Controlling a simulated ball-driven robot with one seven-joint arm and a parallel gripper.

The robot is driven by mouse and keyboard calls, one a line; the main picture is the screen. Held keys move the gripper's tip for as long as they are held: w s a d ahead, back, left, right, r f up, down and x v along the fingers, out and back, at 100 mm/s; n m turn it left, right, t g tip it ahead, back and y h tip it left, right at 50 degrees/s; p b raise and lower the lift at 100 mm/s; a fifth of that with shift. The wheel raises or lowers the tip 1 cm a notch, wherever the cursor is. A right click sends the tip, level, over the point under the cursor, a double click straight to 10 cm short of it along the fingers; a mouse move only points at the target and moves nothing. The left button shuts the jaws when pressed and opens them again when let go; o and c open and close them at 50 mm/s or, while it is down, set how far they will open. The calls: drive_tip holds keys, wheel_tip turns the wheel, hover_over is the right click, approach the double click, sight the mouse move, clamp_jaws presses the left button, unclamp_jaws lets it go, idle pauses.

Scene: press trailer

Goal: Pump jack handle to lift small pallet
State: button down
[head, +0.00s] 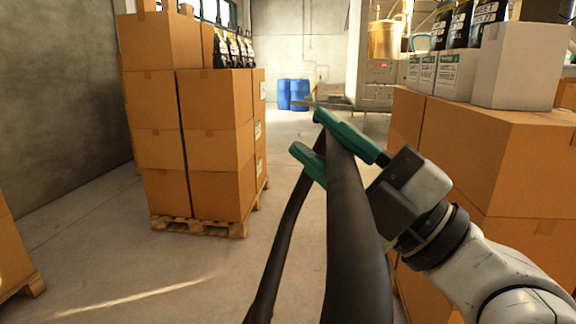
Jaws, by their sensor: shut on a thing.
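The jack handle (352,225) is a dark loop of two long bars that rise from the bottom of the head view and meet near the middle. My gripper (308,132), with green fingers, comes in from the right and is shut on the top end of the handle. One finger lies across the top and the other is on the left side. The jack's body and forks are out of view. A wooden pallet (199,226) stacked with brown boxes (215,145) stands on the floor to the left. I cannot tell whether the jack is under any pallet.
More brown boxes (500,150) stand close on the right beside my arm, with white boxes (520,65) and dark bottles on top. A pallet corner (25,287) shows at far left. Blue barrels (293,94) stand at the back. Concrete floor (110,265) is open at front left.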

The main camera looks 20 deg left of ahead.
drive_tip(key=shift+w+d+f+b, duration=0.25)
drive_tip(key=shift+d+f+b, duration=0.25)
drive_tip(key=shift+d, duration=0.15)
drive_tip(key=shift+w+d+f+b, duration=0.2)
drive_tip(key=shift+d+f+b, duration=0.2)
drive_tip(key=shift+d, duration=0.2)
drive_tip(key=shift+d+m+t, duration=0.3)
drive_tip(key=shift+d, duration=0.2)
drive_tip(key=c, duration=0.9)
unclamp_jaws()
drive_tip(key=shift+r, duration=0.15)
drive_tip(key=shift+o, duration=0.2)
drive_tip(key=shift+d, duration=0.1)
drive_tip(key=b+v, duration=0.2)
drive_tip(key=v, duration=0.8)
drive_tip(key=shift+d+f+b, duration=0.25)
drive_tip(key=shift+f+b, duration=0.05)
